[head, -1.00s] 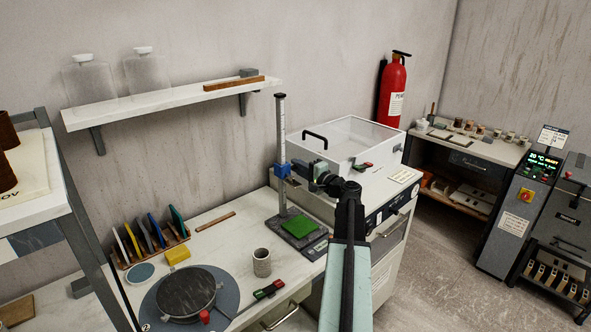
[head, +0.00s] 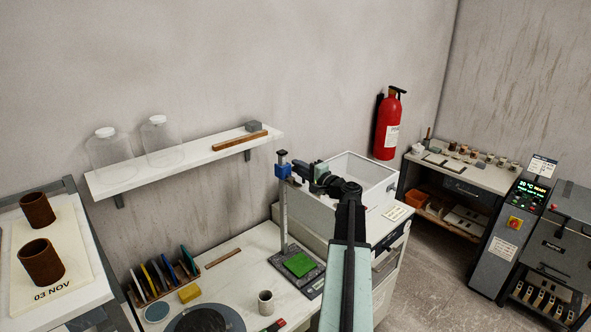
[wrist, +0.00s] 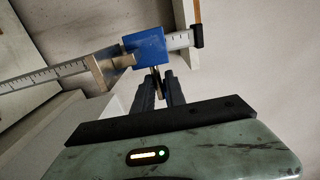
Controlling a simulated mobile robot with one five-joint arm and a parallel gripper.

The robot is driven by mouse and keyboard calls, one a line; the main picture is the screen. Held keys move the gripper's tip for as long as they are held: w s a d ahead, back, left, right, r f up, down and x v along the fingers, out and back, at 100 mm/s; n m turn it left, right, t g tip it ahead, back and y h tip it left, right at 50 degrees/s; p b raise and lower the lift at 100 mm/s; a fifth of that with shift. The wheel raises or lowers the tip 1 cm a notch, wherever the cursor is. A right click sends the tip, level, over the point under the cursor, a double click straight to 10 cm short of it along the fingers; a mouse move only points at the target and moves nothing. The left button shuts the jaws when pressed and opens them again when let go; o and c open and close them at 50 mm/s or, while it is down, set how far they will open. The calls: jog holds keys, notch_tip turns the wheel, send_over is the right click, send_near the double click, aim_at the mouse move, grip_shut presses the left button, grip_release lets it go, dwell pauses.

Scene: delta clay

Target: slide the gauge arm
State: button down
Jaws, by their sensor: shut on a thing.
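The height gauge's upright scale post (head: 283,218) rises from a dark base plate (head: 313,283) on the bench. The blue gauge arm slider (head: 283,170) is near the top of the post. In the wrist view, the blue slider block (wrist: 146,48) sits on the scale bar, near its dark end cap (wrist: 196,36). A metal piece (wrist: 99,72) stands beside the block. My gripper (wrist: 158,84) is shut on a small pin at the blue block's side. In the head view, my gripper (head: 297,170) is just right of the slider; its fingertips are too small to see clearly.
A green pad (head: 299,264) lies on the gauge base. A wall shelf (head: 185,165) with two jars is close on the left. A white box with a clear lid (head: 350,178) stands behind my arm. A grey cup (head: 265,302) stands at the bench front.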

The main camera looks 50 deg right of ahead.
jog(key=shift+d, duration=0.2)
jog(key=c, duration=1.5)
grip_release()
jog(key=shift+d+f, duration=0.1)
jog(key=shift+o, duration=0.3)
jog(key=shift+d+f, duration=0.15)
jog(key=shift+a, duration=0.25)
jog(key=s, duration=0.7)
jog(key=shift+s+a, duration=0.3)
jog(key=shift+s, duration=0.1)
